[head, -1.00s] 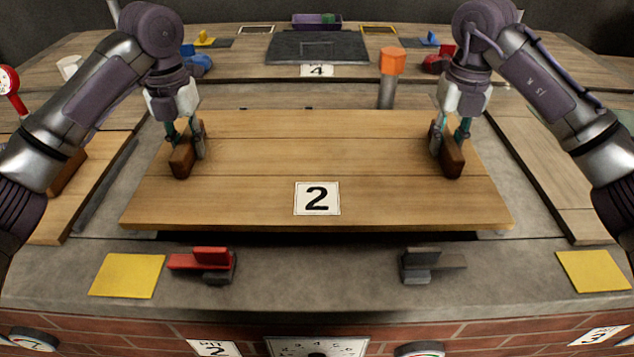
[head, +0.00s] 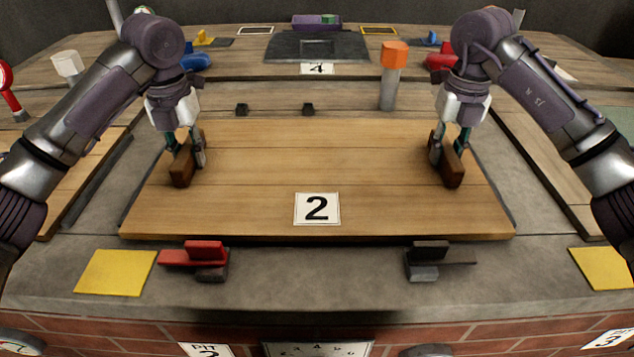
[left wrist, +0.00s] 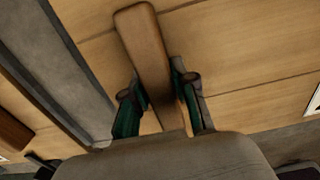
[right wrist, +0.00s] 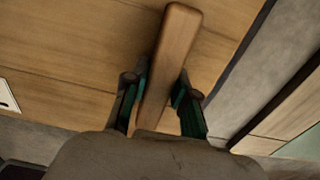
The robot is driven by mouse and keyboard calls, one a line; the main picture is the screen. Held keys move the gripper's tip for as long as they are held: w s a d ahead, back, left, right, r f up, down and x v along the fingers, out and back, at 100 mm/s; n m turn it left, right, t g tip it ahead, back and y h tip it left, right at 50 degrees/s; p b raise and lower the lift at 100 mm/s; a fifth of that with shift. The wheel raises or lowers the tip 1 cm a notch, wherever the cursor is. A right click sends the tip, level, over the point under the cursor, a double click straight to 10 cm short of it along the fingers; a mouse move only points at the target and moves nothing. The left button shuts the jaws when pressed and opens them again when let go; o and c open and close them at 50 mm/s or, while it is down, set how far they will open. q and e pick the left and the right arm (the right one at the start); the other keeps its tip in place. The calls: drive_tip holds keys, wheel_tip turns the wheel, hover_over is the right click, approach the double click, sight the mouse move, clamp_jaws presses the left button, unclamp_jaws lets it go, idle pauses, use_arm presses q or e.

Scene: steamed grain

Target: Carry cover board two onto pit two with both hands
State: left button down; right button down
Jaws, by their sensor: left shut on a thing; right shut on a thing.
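Cover board two (head: 320,165) is a wide wooden plank board with a white "2" label (head: 317,209). It looks level at the counter, over where pit two lies; the pit opening is hidden under it. Whether the board rests fully on the rim I cannot tell. My left gripper (head: 187,152) is shut on the brown handle at the board's left end, also seen in the left wrist view (left wrist: 150,60). My right gripper (head: 450,150) is shut on the handle at the right end, also seen in the right wrist view (right wrist: 168,65).
A red clamp (head: 200,258) and a grey clamp (head: 430,262) stand in front of the board. Yellow squares (head: 115,272) lie at the front corners. Other boards flank both sides.

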use_arm(q)
drive_tip(key=shift+f+b, duration=0.45)
drive_tip(key=shift+f, duration=0.05)
use_arm(e)
drive_tip(key=shift+f, duration=0.55)
use_arm(q)
drive_tip(key=c, duration=1.3)
unclamp_jaws()
drive_tip(key=shift+f, duration=0.1)
use_arm(e)
drive_tip(key=c, duration=1.3)
unclamp_jaws()
use_arm(q)
drive_tip(key=o, duration=0.4)
use_arm(e)
drive_tip(key=o, duration=0.4)
drive_tip(key=shift+s, duration=0.1)
use_arm(q)
wheel_tip(320, 180, up, 12)
drive_tip(key=shift+f, duration=0.1)
use_arm(e)
drive_tip(key=shift+r, duration=0.25)
wheel_tip(320, 180, up, 12)
drive_tip(key=shift+f, duration=0.2)
drive_tip(key=shift+f, duration=0.1)
